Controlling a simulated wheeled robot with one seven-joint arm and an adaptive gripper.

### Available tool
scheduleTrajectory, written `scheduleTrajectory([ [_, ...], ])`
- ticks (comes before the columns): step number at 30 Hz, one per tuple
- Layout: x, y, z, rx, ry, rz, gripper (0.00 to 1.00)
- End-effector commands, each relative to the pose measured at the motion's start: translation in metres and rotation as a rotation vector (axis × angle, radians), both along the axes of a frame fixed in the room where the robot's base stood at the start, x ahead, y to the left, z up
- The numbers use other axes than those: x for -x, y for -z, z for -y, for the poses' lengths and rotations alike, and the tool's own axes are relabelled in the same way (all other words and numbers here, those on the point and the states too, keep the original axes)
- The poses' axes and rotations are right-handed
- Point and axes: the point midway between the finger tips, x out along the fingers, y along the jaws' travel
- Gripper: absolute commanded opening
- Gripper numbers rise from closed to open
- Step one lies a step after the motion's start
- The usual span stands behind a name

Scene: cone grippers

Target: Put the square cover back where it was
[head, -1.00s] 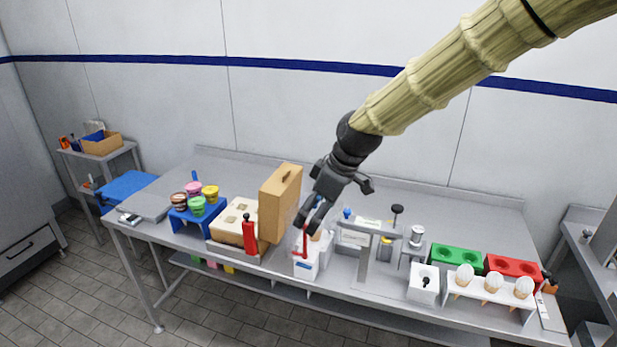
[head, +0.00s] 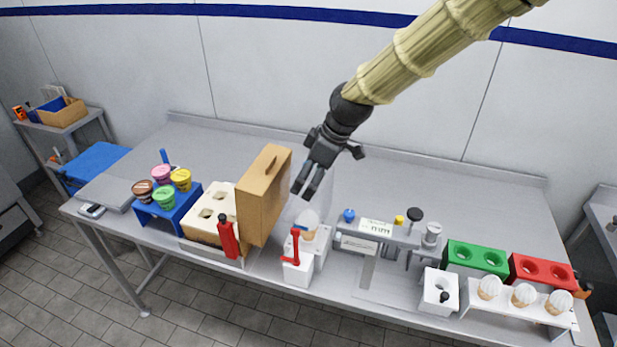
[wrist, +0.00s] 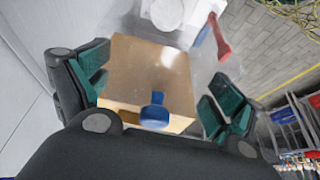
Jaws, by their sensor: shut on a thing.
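The square cover is hard to make out; it seems see-through. Its blue knob (wrist: 153,112) shows in the wrist view between the two fingers. My gripper (head: 304,190) is shut on the cover, and points down and left, just right of the tall tan box (head: 262,200). The tan box (wrist: 145,75) shows behind the knob in the wrist view. In the head view the fingers hide the knob, and the cover's outline is too faint to tell. Below the gripper stands a white stand with a red lever (head: 295,250), beside a cone.
Left are a cream block with holes (head: 212,210), a red bottle (head: 228,238) and cups on a blue rack (head: 160,215). Right are a scale (head: 376,228), green (head: 476,257) and red (head: 541,270) holders and a cone rack (head: 505,305). The table's back is clear.

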Motion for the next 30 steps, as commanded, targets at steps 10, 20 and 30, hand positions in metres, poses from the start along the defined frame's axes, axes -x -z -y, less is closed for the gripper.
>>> scheduleTrajectory([
  [10,0.002,0.029,-0.004,0.001,-0.007,0.001,0.65],
  [20,0.002,0.051,-0.002,0.002,-0.003,0.0,0.65],
  [30,0.002,0.082,-0.001,0.002,-0.003,0.0,0.65],
])
